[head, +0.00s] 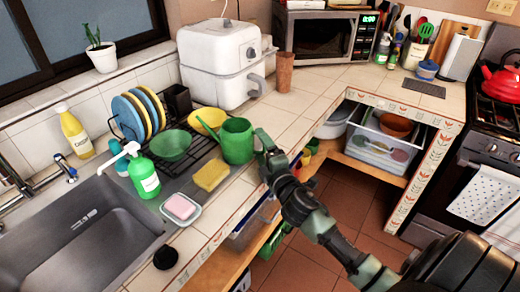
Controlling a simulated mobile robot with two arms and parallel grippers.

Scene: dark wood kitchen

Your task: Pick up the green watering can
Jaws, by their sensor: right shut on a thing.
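The green watering can (237,141) stands upright at the right end of the dish rack, near the counter's front edge. Its spout points left, towards the yellow bowl. My right gripper (262,140) reaches in from the lower right and is shut on the can's right side, where the handle is. The fingers hide most of the handle. I cannot tell whether the can's base touches the counter. My left gripper is not in view.
A green bowl (170,145), a yellow bowl (207,121) and several plates (138,117) are close to the can on the left. A yellow sponge (211,175) lies in front. A white air fryer (217,62) stands behind. Counter to the right is mostly clear.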

